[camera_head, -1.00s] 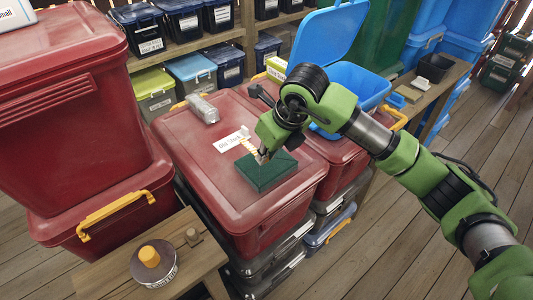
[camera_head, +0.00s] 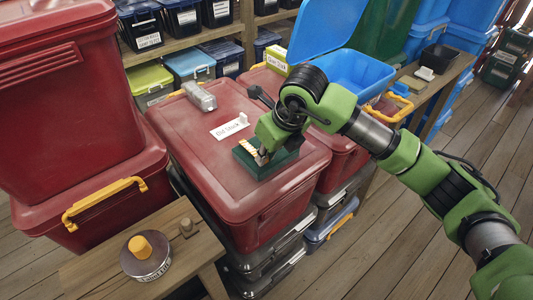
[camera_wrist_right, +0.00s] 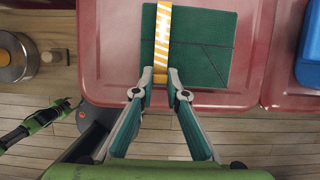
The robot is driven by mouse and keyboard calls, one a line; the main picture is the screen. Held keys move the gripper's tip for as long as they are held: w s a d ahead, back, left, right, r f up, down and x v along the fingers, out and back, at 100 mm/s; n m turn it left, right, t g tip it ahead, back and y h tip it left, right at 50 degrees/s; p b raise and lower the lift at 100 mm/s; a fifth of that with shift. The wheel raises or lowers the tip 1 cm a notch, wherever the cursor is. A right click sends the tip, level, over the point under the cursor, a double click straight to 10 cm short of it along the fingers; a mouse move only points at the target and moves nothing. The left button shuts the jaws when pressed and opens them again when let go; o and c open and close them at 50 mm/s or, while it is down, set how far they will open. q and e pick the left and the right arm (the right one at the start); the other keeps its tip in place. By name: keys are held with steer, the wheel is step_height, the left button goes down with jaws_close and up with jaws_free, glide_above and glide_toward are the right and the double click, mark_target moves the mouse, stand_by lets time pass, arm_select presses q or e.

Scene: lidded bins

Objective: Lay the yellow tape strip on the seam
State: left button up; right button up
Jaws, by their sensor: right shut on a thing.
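The yellow-and-white striped tape strip (camera_head: 250,148) lies over or just above the dark green block (camera_head: 270,172) on the red bin lid. In the right wrist view the strip (camera_wrist_right: 163,40) runs lengthwise across the left part of the block (camera_wrist_right: 213,25). Thin dark lines (camera_wrist_right: 205,45) show on the block right of the strip; I cannot tell what line lies under it. My right gripper (camera_wrist_right: 160,77) is shut on the strip's near end, at the block's near edge. Whether the strip touches the block along its length is unclear.
A white label (camera_head: 229,127) and a clear grey package (camera_head: 199,96) lie on the red lid (camera_head: 190,140). An open blue bin (camera_head: 358,75) stands behind. A wooden bench (camera_head: 100,270) at front left holds a round yellow-knobbed object (camera_head: 142,250).

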steer(key=shift+f+b, duration=0.5)
steer(key=shift+b, duration=0.85)
stand_by(2.4)
steer(key=o, duration=0.8)
steer(key=v, duration=1.2)
steer(key=shift+w, duration=0.1)
